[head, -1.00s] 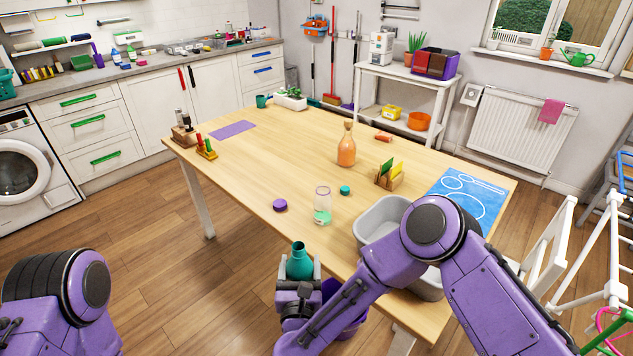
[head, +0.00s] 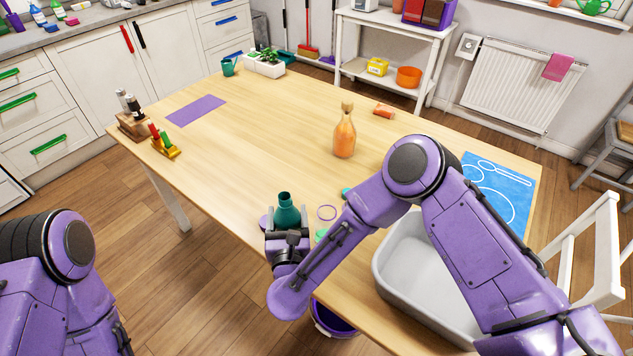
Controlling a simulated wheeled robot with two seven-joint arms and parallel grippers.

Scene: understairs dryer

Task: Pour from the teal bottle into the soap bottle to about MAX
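The teal bottle (head: 286,213) is upright in my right gripper (head: 287,236), which is shut on its lower part at the table's near edge. The soap bottle (head: 327,212) is clear with a purple-looking rim and some green at the bottom. It stands just right of the teal bottle, apart from it, and my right forearm hides much of it, so its fill level and MAX mark cannot be read. A purple cap (head: 265,221) shows partly behind the gripper. A teal cap (head: 346,192) lies beyond the soap bottle. My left gripper is out of view.
An orange bottle (head: 344,136) stands mid-table. A grey basin (head: 384,262) sits at the near right, partly behind my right arm. A purple bucket (head: 334,320) is below the table edge. The table's left middle is clear up to the purple mat (head: 196,110).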

